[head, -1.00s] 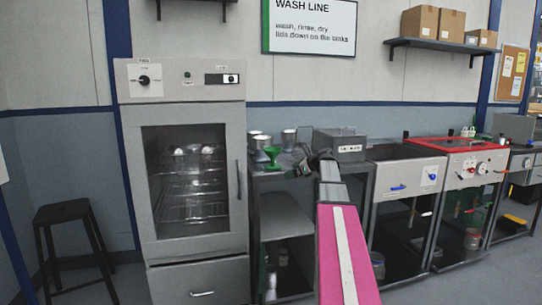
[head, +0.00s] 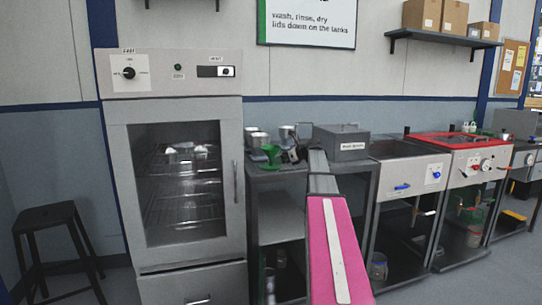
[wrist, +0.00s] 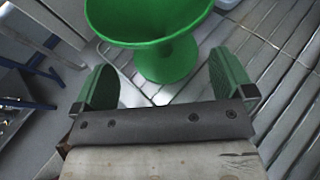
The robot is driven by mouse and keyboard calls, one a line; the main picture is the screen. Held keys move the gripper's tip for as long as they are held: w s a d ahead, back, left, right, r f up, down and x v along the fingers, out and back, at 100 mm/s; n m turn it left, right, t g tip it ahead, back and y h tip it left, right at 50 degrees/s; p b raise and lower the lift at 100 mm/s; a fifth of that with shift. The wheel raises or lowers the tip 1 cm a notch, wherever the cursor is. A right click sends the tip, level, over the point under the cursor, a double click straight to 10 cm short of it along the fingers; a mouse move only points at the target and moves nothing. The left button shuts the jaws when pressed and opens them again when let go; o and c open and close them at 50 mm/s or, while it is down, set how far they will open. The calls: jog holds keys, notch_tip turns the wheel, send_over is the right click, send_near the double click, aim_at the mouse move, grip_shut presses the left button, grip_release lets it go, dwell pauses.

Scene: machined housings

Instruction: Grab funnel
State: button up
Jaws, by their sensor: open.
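The green funnel (head: 271,153) stands on the metal top of the shelf unit beside the glass-door cabinet. In the wrist view the funnel (wrist: 167,60) is large, with its wide rim at the top of the picture and its narrower part between and beyond my fingers. My gripper (wrist: 164,84) is open, with one green-padded finger to each side and nothing held. In the head view my gripper (head: 296,154) is small and dark, just right of the funnel. I cannot tell whether a finger touches the funnel.
Metal cups (head: 258,139) stand behind the funnel. A grey labelled box (head: 342,143) sits to the right, close to my arm. The glass-door cabinet (head: 182,190) rises on the left.

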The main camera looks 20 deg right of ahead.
aim_at(273, 166)
jog(key=shift+f+x, duration=0.15)
jog(key=shift+x, duration=1.3)
jog(key=shift+f+x, duration=0.15)
jog(key=shift+x, duration=1.3)
jog(key=shift+d, duration=0.2)
jog(key=c, duration=0.5)
